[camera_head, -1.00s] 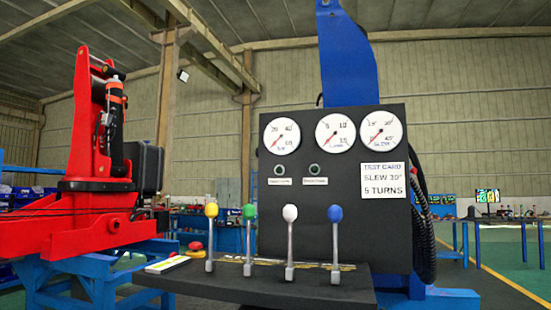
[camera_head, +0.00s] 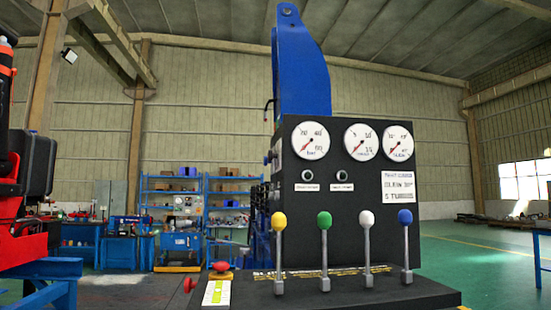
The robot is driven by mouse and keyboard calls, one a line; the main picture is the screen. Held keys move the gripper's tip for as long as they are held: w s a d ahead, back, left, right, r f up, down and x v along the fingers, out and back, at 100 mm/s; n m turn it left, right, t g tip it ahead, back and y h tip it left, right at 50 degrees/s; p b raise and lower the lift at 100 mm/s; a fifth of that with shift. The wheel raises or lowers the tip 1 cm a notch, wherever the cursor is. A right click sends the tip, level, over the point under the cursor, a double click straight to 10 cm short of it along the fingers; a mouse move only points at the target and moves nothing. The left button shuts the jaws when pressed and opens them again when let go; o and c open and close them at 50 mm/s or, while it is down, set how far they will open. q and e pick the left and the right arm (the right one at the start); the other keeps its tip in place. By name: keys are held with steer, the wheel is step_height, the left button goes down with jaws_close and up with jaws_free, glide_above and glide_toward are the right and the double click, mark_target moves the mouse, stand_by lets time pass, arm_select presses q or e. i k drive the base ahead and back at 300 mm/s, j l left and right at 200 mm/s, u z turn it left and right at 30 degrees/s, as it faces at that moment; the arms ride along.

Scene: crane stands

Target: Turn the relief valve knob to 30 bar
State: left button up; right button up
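The black control panel (camera_head: 330,225) stands right of centre. Its left gauge (camera_head: 311,141), marked bar, has its red needle pointing to the lower left, near the low end. A red round knob (camera_head: 189,285) sticks out at the left end of the lever console. A red mushroom-shaped button (camera_head: 221,267) sits just above and right of it. Small fittings (camera_head: 268,158) show on the panel's left side. No label names the relief valve, so I cannot tell which of these it is. Neither of my grippers is in view.
Levers with yellow (camera_head: 279,222), green (camera_head: 324,220), white (camera_head: 367,219) and blue (camera_head: 405,217) tops stand upright along the console. A middle gauge (camera_head: 361,142) and a right gauge (camera_head: 398,143) share the panel. Red machinery (camera_head: 22,245) is at far left.

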mark_target(270, 156)
steer(key=j+z, duration=0.2)
steer(key=j, duration=0.3)
steer(key=i+j, duration=0.25)
steer(key=j, duration=0.15)
steer(key=i+j, duration=0.2)
steer(key=j, duration=0.15)
steer(key=i+j+z, duration=0.1)
steer(key=i+j, duration=0.15)
steer(key=j, duration=0.15)
steer(key=i+j, duration=0.25)
steer(key=j, duration=0.15)
steer(key=i+j, duration=0.2)
steer(key=j, duration=0.15)
steer(key=i+j+z, duration=0.1)
steer(key=i+j, duration=0.15)
steer(key=j, duration=0.15)
steer(key=i+j, duration=0.2)
steer(key=j, duration=0.25)
